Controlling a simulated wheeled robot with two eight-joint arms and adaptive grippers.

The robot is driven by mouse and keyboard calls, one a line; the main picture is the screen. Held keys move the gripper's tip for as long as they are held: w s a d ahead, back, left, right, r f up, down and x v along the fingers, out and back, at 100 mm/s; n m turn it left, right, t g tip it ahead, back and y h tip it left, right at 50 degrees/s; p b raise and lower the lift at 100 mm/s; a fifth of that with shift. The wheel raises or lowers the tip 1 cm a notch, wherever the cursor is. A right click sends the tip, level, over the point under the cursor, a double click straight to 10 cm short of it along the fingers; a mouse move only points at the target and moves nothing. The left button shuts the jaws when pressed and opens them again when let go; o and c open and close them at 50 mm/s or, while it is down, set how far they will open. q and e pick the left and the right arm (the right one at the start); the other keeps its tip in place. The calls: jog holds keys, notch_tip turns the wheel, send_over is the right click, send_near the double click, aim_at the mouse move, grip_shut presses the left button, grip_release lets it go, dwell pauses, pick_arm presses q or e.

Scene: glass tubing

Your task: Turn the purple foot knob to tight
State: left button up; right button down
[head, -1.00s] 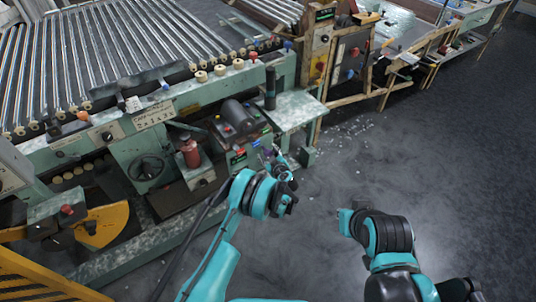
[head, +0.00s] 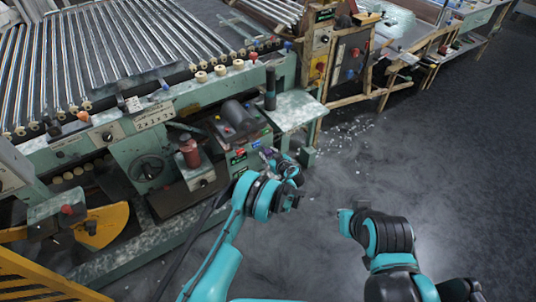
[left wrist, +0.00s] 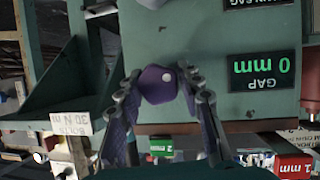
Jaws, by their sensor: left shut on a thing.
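The purple foot knob (left wrist: 157,84) is a faceted knob with a pale dot on its right side. It shows in the left wrist view in front of a green machine panel (left wrist: 200,40). My left gripper (left wrist: 158,90) is shut on it, with one finger on each side. In the head view my left gripper (head: 278,160) is at the right end of the green machine, and the knob is too small and covered there to make out clearly.
A display (left wrist: 261,65) on the panel reads GAP 0 mm, upside down in the left wrist view. A label (left wrist: 62,124) with 30 N m is at its left. The roller bed (head: 110,55) fills the upper left. The floor (head: 420,170) at right is open.

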pick_arm(q)
jog(key=shift+m+g+y, duration=0.5)
jog(key=shift+m+y, duration=0.2)
jog(key=shift+m, duration=0.3)
jog(key=o, duration=1.2)
jog(key=shift+c, duration=0.2)
jog(key=v, duration=1.2)
jog(key=shift+w+d+r, duration=0.1)
jog(key=shift+w, duration=0.05)
